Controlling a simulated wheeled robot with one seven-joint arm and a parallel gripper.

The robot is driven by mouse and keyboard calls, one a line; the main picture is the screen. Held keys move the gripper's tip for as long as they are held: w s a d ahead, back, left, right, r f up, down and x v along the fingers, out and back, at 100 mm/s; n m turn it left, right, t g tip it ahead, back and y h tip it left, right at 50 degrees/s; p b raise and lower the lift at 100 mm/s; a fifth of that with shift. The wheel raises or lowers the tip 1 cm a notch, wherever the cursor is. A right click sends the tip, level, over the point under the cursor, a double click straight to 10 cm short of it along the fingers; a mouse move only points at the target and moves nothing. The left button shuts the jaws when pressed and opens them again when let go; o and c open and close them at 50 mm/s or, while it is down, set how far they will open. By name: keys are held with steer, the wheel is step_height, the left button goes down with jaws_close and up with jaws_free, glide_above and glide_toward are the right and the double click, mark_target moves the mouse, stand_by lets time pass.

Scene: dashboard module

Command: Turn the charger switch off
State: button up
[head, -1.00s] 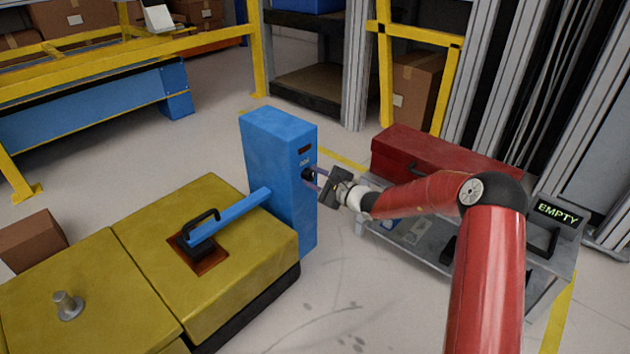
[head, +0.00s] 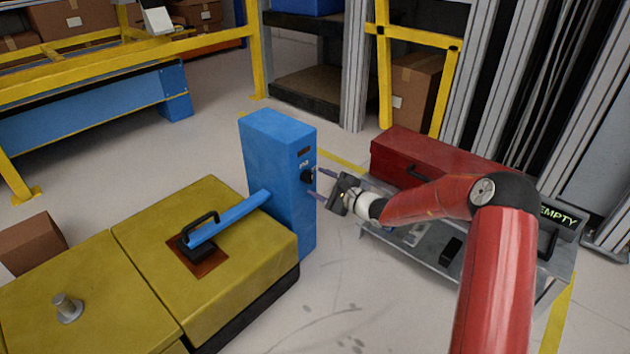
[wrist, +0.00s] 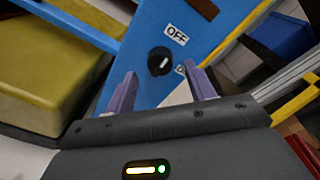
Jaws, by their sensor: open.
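The blue charger box (head: 270,165) stands upright behind the yellow block. Its black rotary switch (head: 307,177) is on the right-hand face, below a small dark window. In the wrist view the switch (wrist: 159,61) is a round black knob with a pale pointer mark, and a white OFF label (wrist: 175,34) sits just beyond it. A second label is partly hidden by a finger. My gripper (head: 318,184) is open and empty in front of that face. Its purple fingers (wrist: 163,90) lie either side of the knob in the wrist view, apart from it.
A yellow battery block (head: 215,215) with a black handle (head: 200,230) and a blue arm lies left of the charger. A grey cart (head: 425,245) with a red toolbox (head: 440,165) and an EMPTY sign (head: 558,216) stands right. Floor in front is clear.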

steer(key=v, duration=0.5)
steer(key=shift+r, duration=0.1)
